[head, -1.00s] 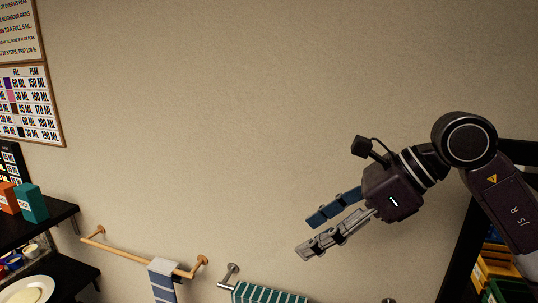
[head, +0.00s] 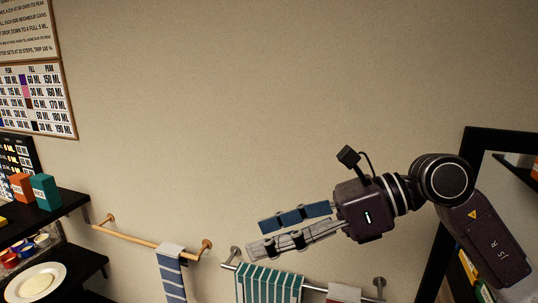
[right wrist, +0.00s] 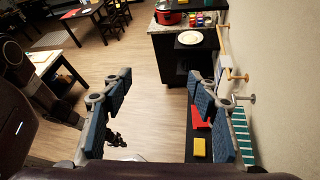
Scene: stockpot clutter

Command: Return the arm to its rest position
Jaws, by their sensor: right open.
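My right gripper (head: 262,233) is raised in front of the bare wall in the head view, its fingers pointing left. The fingers are apart with nothing between them. In the right wrist view the same gripper (right wrist: 165,105) shows its two blue-padded fingers spread wide, with wooden floor beyond them. My right arm comes in from the right edge of the head view.
A wooden rail (head: 150,242) and a metal rail with a striped green towel (head: 268,286) run along the wall below. A dark shelf (head: 40,218) holds boxes at left. A black-framed rack (head: 455,200) stands at right. A counter with a red pot (right wrist: 170,12) shows in the wrist view.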

